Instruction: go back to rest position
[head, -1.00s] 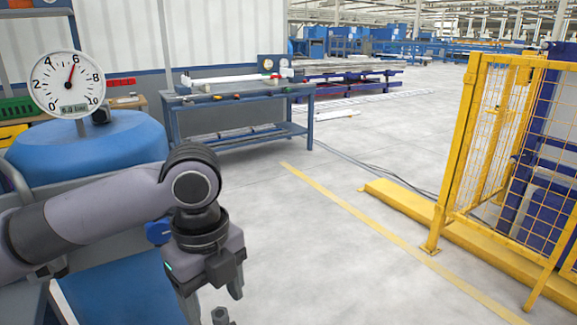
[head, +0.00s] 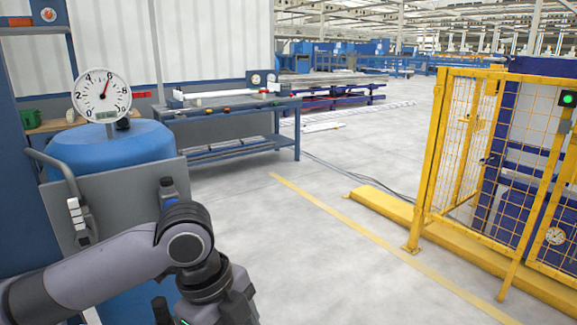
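My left arm comes in from the lower left. Its wrist bends down to my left gripper (head: 232,305), which is cut off by the bottom edge of the head view. Its fingertips are hidden below the frame, so I cannot tell whether it is open or holds anything. My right gripper is not in view.
A blue tank (head: 105,155) with a round pressure gauge (head: 102,95) and a grey panel (head: 125,200) stands behind my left arm. A blue workbench (head: 230,147) is farther back. A yellow mesh fence (head: 468,150) stands at right. The grey floor between is clear.

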